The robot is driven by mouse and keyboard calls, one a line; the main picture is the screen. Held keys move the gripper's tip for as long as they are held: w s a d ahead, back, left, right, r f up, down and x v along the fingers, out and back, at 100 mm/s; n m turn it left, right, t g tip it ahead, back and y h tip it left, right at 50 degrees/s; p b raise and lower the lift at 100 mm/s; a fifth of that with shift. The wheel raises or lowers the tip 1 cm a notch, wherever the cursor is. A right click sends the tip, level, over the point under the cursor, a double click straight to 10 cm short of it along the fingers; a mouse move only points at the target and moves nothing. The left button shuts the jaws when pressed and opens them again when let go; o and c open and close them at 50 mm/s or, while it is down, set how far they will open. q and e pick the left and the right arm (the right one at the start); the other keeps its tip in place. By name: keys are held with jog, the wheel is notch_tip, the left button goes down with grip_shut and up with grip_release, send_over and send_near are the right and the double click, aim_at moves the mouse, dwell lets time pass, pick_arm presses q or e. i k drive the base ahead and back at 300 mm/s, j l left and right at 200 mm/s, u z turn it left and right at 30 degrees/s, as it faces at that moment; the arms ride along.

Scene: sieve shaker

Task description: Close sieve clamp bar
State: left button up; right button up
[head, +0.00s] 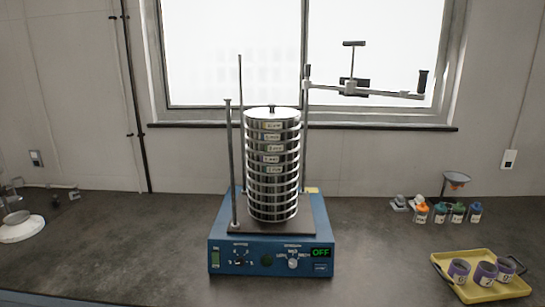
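The sieve shaker (226,256) stands on the counter, a blue base with a green "OFF" display. A stack of several round metal sieves (272,178) with a lid and small knob stands upright on its plate between vertical rods. The clamp bar (385,92) is swung out to the right from the top of the right-hand rod (306,125), clear of the stack. It has a dark upright handle (422,81) at its outer end and a T-handled screw (353,58) near its middle. Neither of my grippers is in view.
A yellow tray (450,284) with several purple-banded cups sits at the front right. Behind it are several small labelled bottles (457,213) and a funnel on a stand (456,178). A white-based device (20,230) stands far left. The counter beside the shaker is clear.

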aim_at(360, 86)
jog(key=i+l+z, duration=0.15)
jog(key=l, duration=0.25)
jog(key=i+l+z, duration=0.15)
jog(key=l, duration=0.2)
jog(key=i+l+z, duration=0.1)
jog(key=l, duration=0.25)
jog(key=i+l+z, duration=0.15)
jog(key=i+l, duration=0.15)
